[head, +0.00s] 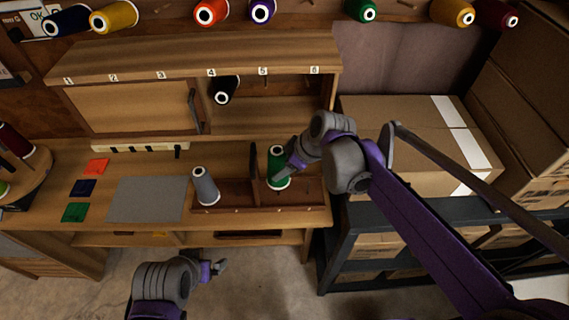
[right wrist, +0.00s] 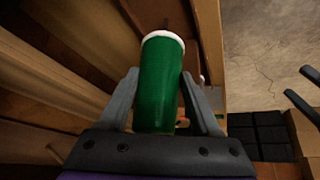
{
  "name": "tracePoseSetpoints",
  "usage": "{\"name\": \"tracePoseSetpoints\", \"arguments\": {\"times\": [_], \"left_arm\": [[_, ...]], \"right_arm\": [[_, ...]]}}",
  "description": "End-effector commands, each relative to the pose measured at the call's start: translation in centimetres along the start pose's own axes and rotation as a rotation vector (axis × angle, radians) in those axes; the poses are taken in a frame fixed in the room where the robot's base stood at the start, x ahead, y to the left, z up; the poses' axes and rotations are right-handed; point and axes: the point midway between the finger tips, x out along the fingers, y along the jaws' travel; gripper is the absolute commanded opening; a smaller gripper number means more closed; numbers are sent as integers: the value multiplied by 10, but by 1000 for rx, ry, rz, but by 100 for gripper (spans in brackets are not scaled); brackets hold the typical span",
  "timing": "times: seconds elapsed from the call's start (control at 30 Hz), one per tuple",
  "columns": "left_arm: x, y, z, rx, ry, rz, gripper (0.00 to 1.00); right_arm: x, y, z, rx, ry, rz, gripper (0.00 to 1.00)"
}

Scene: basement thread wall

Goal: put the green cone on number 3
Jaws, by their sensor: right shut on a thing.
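A green cone (head: 276,156) stands in the right part of the wooden tray on the bench, beside an upright dark divider. My right gripper (head: 282,172) is shut on it; in the right wrist view the fingers flank the green cone (right wrist: 160,85), its white rim showing. The number 3 label (head: 160,75) is on the front edge of the cabinet top. Below it a light sliding door (head: 135,107) covers the space under numbers 1 to 3. My left gripper (head: 218,267) is low, in front of the bench, and its opening is unclear.
A grey cone (head: 206,187) stands in the tray's left part (head: 235,203). A black cone (head: 223,90) hangs under number 4; bare pegs show under 5 and 6. The door handle (head: 193,108) sticks out. Boxes (head: 410,130) fill the right. Another green cone (head: 361,10) hangs above.

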Motion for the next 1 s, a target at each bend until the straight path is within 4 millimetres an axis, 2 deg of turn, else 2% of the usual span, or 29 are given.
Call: {"name": "tracePoseSetpoints", "arguments": {"times": [0.1, 0.6, 1.0], "left_arm": [[11, 0, 8, 0, -5, 0, 98], [40, 0, 27, 0, -17, 0, 98], [43, 0, 29, 0, -17, 0, 98]], "right_arm": [[14, -1, 8, 1, 0, -1, 1], [54, -3, 30, 1, 0, 0, 1], [59, -4, 33, 0, 1, 1, 1]]}}
